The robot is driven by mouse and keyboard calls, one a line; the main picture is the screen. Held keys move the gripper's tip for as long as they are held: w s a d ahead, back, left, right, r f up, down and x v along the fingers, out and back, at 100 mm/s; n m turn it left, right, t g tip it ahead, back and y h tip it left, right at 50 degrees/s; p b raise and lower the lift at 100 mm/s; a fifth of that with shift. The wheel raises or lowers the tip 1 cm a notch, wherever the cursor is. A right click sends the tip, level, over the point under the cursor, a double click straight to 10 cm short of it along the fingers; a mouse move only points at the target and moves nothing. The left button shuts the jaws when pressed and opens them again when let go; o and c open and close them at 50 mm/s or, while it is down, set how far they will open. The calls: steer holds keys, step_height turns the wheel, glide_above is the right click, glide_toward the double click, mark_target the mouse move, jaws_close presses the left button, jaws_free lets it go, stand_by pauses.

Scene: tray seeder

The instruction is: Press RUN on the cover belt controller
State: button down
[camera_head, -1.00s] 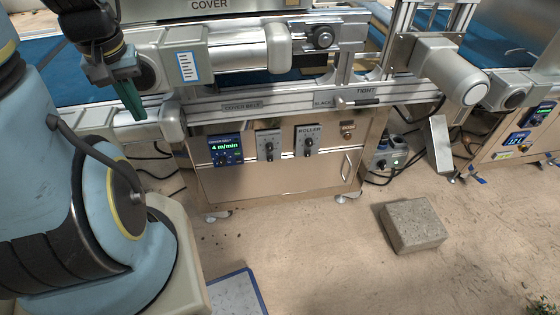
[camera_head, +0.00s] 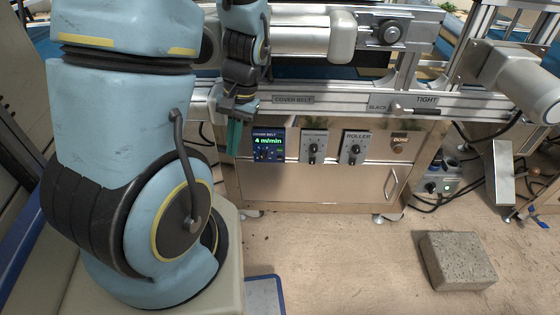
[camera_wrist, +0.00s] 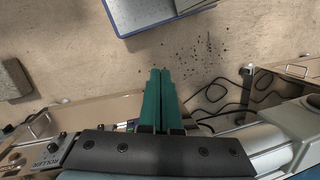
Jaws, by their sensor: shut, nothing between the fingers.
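The cover belt controller (camera_head: 268,146) is a small dark blue panel with a green "4 m/min" display and small buttons under it. It is on the front of the metal cabinet, left of two knob panels. My gripper (camera_head: 234,136) is shut and empty, its green fingers pointing down just left of the controller in the head view. I cannot tell the gap in depth between them. In the wrist view the green fingers (camera_wrist: 159,88) lie side by side, and the controller is almost wholly hidden behind them. The RUN label is too small to read.
A knob panel (camera_head: 314,147) and the ROLLER panel (camera_head: 355,148) sit right of the controller. The metal rail (camera_head: 340,100) with the COVER BELT label runs above. A concrete block (camera_head: 458,262) lies on the floor at right. The floor before the cabinet is clear.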

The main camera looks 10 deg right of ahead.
mark_target(280, 150)
steer(key=w+d+f+m+t+y+b, duration=0.15)
steer(key=f+m+t+y+b, duration=0.35)
steer(key=f, duration=0.6)
steer(key=w+f+m+y+b, duration=0.2)
steer(key=f+m+y+b, duration=0.1)
steer(key=f+b, duration=0.55)
steer(key=w+d+f+m+t+b, duration=0.2)
steer(key=d+m+t, duration=0.1)
steer(key=d+t, duration=0.2)
steer(key=w+d+f+m+t+b, duration=0.1)
steer(key=w+d+m+t+b, duration=0.1)
steer(key=d+t, duration=0.3)
steer(key=shift+w+d+f+m+h, duration=0.4)
steer(key=shift+w+d+m, duration=0.2)
steer(key=shift+d+m, duration=0.15)
steer(key=shift+w+d+b, duration=0.25)
steer(key=shift+w+b, duration=0.3)
steer(key=shift+w, duration=0.9)
steer(key=shift+w+d+b, duration=0.25)
steer(key=shift+w+b, duration=0.3)
steer(key=shift+w, duration=0.85)
steer(key=shift+w+d+b, duration=0.25)
steer(key=shift+w+b, duration=0.3)
steer(key=shift+w, duration=0.9)
